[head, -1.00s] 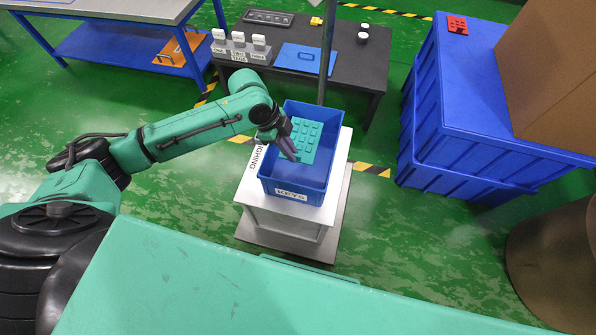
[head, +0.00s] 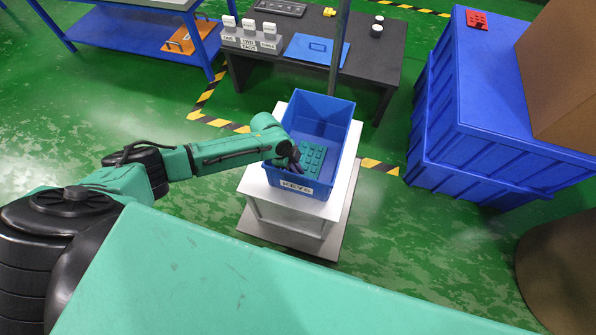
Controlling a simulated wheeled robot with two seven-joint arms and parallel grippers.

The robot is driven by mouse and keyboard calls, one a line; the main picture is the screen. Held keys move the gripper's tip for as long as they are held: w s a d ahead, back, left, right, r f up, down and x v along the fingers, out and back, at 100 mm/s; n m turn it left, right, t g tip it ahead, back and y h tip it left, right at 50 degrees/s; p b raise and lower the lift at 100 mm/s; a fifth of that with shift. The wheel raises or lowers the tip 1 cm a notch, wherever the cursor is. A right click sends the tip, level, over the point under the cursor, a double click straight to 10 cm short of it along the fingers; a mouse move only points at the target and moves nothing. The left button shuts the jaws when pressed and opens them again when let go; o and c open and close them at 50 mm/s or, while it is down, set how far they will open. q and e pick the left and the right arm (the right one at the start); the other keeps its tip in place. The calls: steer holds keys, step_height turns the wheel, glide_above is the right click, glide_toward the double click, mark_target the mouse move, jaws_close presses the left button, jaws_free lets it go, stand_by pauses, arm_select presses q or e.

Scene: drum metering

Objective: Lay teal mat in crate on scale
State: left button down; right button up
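The blue crate (head: 333,113), with a label that seems to read KEYS on its front, stands on the white scale (head: 345,183). The teal mat (head: 315,157), studded with raised blocks, is inside the crate's walls near the front. My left gripper (head: 297,163) reaches over the crate's left wall and appears shut on the mat's left edge; its fingertips are dark and partly hidden. I cannot tell whether the mat touches the crate floor. The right gripper is out of view.
A dark table (head: 375,58) behind holds a blue clipboard-like panel (head: 315,50), white labelled blocks (head: 250,37) and small cylinders. Large blue bins (head: 480,110) stand right, with a red studded piece (head: 477,20) and a cardboard box (head: 565,85). A dark pole (head: 340,45) rises behind the crate.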

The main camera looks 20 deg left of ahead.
arm_select(q)
steer(key=c, duration=0.9)
jaws_free()
steer(key=p+v, duration=0.2)
steer(key=v, duration=1)
steer(key=shift+r, duration=0.1)
